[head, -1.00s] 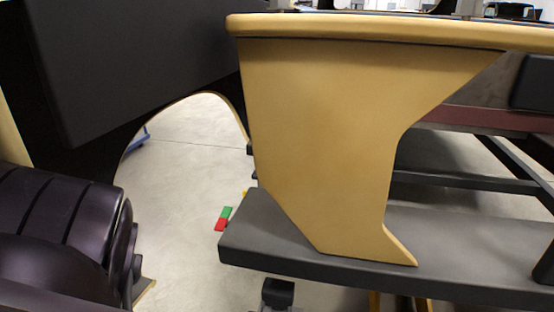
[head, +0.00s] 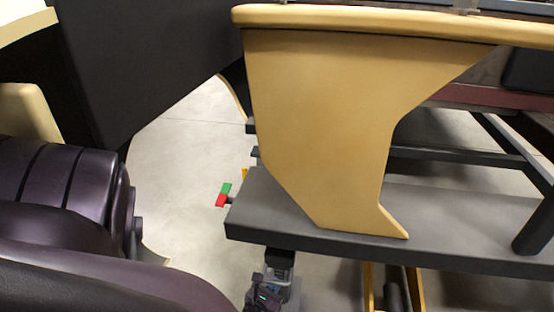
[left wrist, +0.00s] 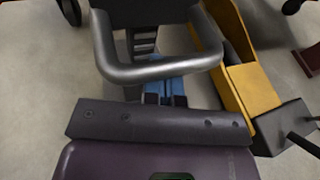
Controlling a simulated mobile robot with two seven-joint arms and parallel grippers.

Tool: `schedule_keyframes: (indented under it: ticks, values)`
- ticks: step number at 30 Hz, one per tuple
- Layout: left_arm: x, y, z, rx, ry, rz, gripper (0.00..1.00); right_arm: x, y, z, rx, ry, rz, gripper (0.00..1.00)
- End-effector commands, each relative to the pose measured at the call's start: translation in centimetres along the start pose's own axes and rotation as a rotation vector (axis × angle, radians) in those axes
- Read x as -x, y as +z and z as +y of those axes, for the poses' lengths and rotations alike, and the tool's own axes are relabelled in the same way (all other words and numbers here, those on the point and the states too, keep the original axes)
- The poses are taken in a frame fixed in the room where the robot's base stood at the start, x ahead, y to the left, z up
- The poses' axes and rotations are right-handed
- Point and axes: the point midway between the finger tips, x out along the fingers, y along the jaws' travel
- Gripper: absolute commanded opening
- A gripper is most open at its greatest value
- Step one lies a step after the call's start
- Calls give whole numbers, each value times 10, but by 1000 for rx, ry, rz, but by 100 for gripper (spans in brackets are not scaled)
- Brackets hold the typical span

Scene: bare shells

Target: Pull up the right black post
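A black post (head: 534,228) stands slanted on the grey shelf at the right edge of the head view, partly cut off by the frame. Whether it is the right black post of the task cannot be told. My left arm (head: 75,190) fills the lower left of the head view. My left gripper's dark purple and grey body shows at the bottom of the left wrist view, but its fingers cannot be made out clearly. I see no post held.
A grey shelf (head: 455,228) carries a tan panel (head: 325,120). A red and green piece (head: 223,195) is left of the shelf's end. The left wrist view shows a grey bar loop (left wrist: 160,73) and a yellow bracket (left wrist: 252,88) close by. Pale floor (head: 180,165) lies open at left.

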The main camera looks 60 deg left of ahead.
Motion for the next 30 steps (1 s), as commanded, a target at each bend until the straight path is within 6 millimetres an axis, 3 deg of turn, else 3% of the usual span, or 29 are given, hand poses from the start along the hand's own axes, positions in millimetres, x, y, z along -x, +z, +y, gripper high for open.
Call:
schedule_keyframes:
  ticks: [30]
  values:
    - [11, 53, -1, 5, 0, -8, 0, 6, -8, 1, 24, -15, -91, 0]
